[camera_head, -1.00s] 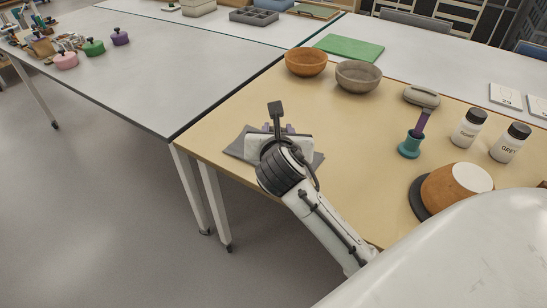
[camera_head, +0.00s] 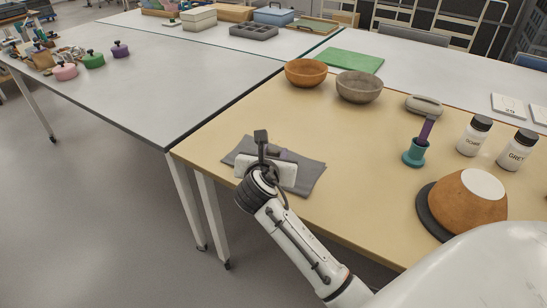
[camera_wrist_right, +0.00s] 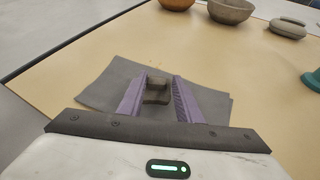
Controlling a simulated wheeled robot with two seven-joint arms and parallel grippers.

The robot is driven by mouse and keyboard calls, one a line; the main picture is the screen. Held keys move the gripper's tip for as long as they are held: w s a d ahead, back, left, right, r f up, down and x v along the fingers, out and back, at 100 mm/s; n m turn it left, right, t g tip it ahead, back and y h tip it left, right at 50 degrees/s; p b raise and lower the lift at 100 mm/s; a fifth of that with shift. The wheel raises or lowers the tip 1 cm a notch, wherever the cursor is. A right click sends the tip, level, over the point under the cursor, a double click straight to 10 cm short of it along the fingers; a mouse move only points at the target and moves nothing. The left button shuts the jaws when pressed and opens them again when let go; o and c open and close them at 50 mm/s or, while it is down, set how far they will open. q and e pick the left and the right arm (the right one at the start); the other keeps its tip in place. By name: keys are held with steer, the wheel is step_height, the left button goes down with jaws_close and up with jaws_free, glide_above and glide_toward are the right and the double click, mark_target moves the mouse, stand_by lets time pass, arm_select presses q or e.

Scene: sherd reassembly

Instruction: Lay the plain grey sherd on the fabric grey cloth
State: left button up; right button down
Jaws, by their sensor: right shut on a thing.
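The grey cloth (camera_head: 309,178) lies near the front left corner of the tan table; it also shows in the right wrist view (camera_wrist_right: 103,88). My right gripper (camera_wrist_right: 155,91), with purple fingers, is over the cloth and shut on a small dark grey sherd (camera_wrist_right: 155,98). The sherd is between the fingertips, over the cloth's area; I cannot tell whether it touches the cloth. In the head view the right gripper (camera_head: 279,154) hides the sherd and part of the cloth. My left gripper is not in view.
An orange bowl (camera_head: 306,72) and a grey-brown bowl (camera_head: 359,87) stand behind. At right are a teal holder (camera_head: 414,153) with a purple-handled tool, two white jars with dark lids, and an orange pot (camera_head: 466,203) on a dark base. The table's middle is clear.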

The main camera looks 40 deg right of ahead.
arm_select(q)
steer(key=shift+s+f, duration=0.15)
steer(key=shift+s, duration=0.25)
arm_select(e)
steer(key=shift+f, duration=0.2)
steer(key=shift+f+p, duration=0.4)
steer(key=shift+f, duration=0.15)
steer(key=c, duration=1.3)
jaws_free()
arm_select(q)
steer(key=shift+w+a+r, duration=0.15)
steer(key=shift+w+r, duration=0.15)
arm_select(e)
steer(key=shift+o, duration=0.2)
